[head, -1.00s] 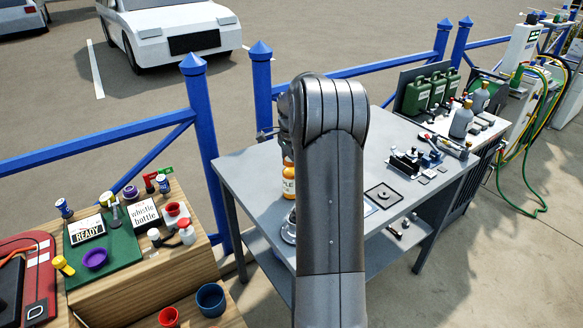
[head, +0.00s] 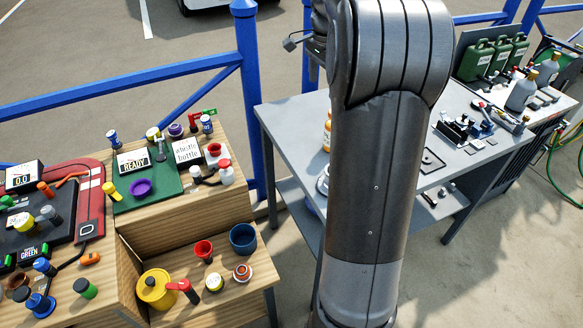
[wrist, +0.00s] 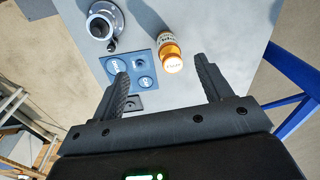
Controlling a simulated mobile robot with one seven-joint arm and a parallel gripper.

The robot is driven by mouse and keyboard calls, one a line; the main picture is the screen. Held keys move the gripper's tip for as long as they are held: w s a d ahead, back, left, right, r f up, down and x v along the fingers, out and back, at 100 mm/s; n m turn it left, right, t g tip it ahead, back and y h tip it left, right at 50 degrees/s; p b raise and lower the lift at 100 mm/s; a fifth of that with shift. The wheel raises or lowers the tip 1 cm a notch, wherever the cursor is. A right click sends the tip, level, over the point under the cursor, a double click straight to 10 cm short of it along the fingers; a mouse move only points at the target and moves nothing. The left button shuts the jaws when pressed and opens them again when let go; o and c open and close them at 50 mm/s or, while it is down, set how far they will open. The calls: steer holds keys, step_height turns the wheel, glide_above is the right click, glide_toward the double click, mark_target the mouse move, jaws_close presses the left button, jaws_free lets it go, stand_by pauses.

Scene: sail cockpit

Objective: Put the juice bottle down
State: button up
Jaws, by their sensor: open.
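The juice bottle, an orange bottle with a pale label (wrist: 168,42), stands upright on the grey table (wrist: 215,25). In the wrist view its cap end faces me, ahead of and between my fingers. My gripper (wrist: 164,68) is open, with a visible gap between each finger and the bottle. In the head view a sliver of the bottle (head: 327,128) shows at the left edge of my arm, which hides the rest. My gripper's fingers are hidden there too.
Left of the bottle in the wrist view are a round metal flanged part (wrist: 103,22) and a blue plate with round discs (wrist: 140,82). The grey table is bare right of the bottle. A wooden bench (head: 235,205) with cups and tools stands left in the head view; blue railing runs behind.

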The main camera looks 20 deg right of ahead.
steer(key=s+a+r+n+t, duration=0.1)
steer(key=s+a+r+n, duration=0.1)
steer(key=s+a+n, duration=0.4)
steer(key=s+a+r+n+t, duration=0.1)
steer(key=s+a+r+n, duration=0.15)
steer(key=s+a, duration=0.55)
steer(key=s+a+f+n+t, duration=0.1)
steer(key=s+a+f+n, duration=0.2)
steer(key=s, duration=0.4)
steer(key=s+a+f+n+t, duration=0.2)
steer(key=s+a+f+n, duration=0.1)
steer(key=s+a+n, duration=0.2)
steer(key=shift+s+a, duration=0.85)
steer(key=shift+s, duration=0.25)
